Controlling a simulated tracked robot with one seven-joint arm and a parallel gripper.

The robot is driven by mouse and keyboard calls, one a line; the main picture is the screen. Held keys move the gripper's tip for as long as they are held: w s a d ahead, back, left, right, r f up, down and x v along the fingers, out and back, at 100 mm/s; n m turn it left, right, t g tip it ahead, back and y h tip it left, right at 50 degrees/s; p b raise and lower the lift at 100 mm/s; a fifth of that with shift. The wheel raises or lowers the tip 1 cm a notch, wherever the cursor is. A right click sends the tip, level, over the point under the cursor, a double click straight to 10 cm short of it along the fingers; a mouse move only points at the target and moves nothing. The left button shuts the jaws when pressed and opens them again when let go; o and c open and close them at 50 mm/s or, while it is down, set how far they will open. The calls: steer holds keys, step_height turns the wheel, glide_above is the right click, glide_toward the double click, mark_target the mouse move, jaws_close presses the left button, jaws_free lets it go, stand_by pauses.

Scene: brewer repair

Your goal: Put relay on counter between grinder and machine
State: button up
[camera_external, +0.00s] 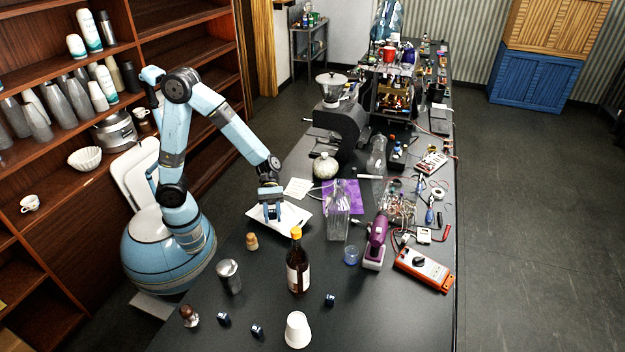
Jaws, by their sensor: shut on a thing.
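My gripper (271,212) points down over the white tray (292,222) on the dark counter. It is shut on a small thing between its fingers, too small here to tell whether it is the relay. The black grinder (338,122) with a clear hopper stands farther back on the counter. The machine (392,98) stands behind and to the right of it, its front open on parts inside, with red and white cups on top. A narrow strip of counter lies between the two. Small dark blue blocks (330,299) lie on the near counter; I cannot tell what they are.
A round pale jar (325,166) stands in front of the grinder. A clear pitcher (338,222), a brown bottle (298,262), a purple drill (376,240) and an orange meter (423,268) stand or lie nearby. Wires and electronics crowd the right edge.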

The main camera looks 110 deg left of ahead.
steer(key=w+a+n+t+y, duration=0.2)
steer(key=a+n+t+y, duration=0.25)
steer(key=a, duration=0.95)
steer(key=w+a+n+t+y, duration=0.3)
steer(key=a+n+y, duration=0.25)
steer(key=a, duration=0.85)
steer(key=s+a+r+n+g+y, duration=0.2)
steer(key=s+a+n+y, duration=0.4)
steer(key=a, duration=0.8)
steer(key=s+a+r+n+g+y, duration=0.15)
steer(key=s+a+n+y, duration=0.25)
steer(key=s+a, duration=0.7)
steer(key=w+d+f+m+t+h, duration=0.1)
steer(key=w+d+m+h, duration=0.25)
steer(key=d, duration=0.75)
steer(key=w+d+f+m+h, duration=0.15)
steer(key=d+m+h, duration=0.35)
steer(key=d, duration=0.7)
steer(key=w+d+f+m+t+h, duration=0.1)
steer(key=w+d+m+h, duration=0.3)
steer(key=d, duration=0.7)
glide_above(317, 212)
steer(key=shift+h, duration=0.45)
steer(key=f, duration=0.8)
steer(key=shift+s+f, duration=0.25)
steer(key=shift+f, duration=0.15)
steer(key=shift+w+f+n, duration=0.2)
steer(key=shift+f+n, duration=0.05)
steer(key=shift+f, duration=1.6)
